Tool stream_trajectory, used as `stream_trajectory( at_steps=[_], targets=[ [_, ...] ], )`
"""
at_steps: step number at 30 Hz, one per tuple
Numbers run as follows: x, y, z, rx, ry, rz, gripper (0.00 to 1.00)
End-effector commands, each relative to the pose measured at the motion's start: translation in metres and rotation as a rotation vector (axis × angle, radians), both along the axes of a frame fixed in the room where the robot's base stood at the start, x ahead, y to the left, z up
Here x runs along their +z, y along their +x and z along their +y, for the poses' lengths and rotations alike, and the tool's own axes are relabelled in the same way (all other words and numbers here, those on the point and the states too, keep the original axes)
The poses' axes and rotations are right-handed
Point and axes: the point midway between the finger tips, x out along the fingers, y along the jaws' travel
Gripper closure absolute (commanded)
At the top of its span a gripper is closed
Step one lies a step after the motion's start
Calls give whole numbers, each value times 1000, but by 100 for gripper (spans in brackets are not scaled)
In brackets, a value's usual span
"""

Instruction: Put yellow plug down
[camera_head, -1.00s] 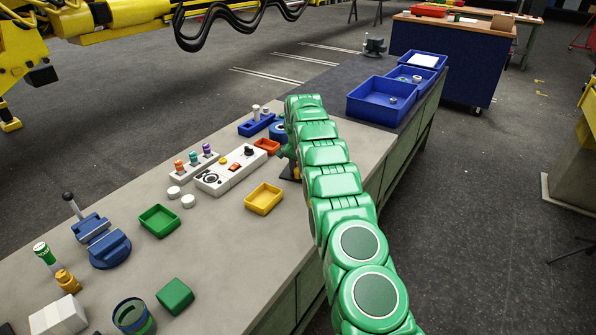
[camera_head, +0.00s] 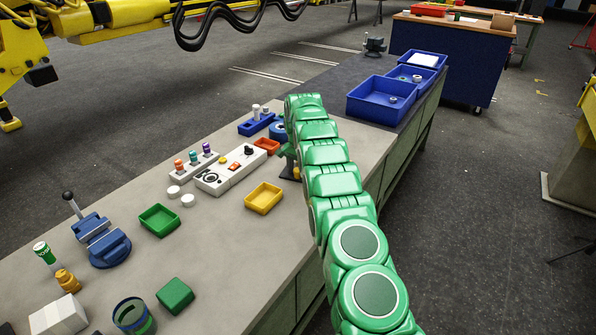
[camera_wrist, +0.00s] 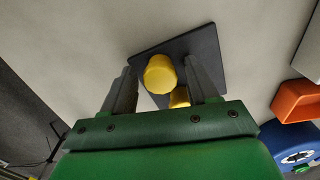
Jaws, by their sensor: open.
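The yellow plug (camera_wrist: 160,73) shows in the wrist view as a round yellow top over a dark square plate (camera_wrist: 207,52). A second yellow piece (camera_wrist: 180,97) shows just beside it, partly hidden by my gripper; I cannot tell whether the two are joined. My gripper (camera_wrist: 159,66) is open, with one grey finger on each side of the plug and visible gaps between. In the head view a bit of yellow (camera_head: 297,173) and the dark plate (camera_head: 287,171) show beside my green arm, which hides most of them.
The orange bin (camera_wrist: 297,102) and a round blue thing (camera_wrist: 290,140) also show at the wrist view's right. Bench beyond the plate is clear.

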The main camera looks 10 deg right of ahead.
Motion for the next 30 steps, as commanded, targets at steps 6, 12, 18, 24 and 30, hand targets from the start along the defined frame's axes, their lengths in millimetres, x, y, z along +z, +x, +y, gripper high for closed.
stream_trajectory(
  at_steps=[6, 12, 18, 24, 30],
  targets=[
    [23, 1, 0, 0, 0, -4, 41],
    [53, 1, 0, 0, -1, -6, 41],
    [69, 1, 0, 0, -1, -2, 41],
    [74, 1, 0, 0, -1, -2, 41],
    [87, -6, 1, 16, 0, 3, 41]
  ],
)
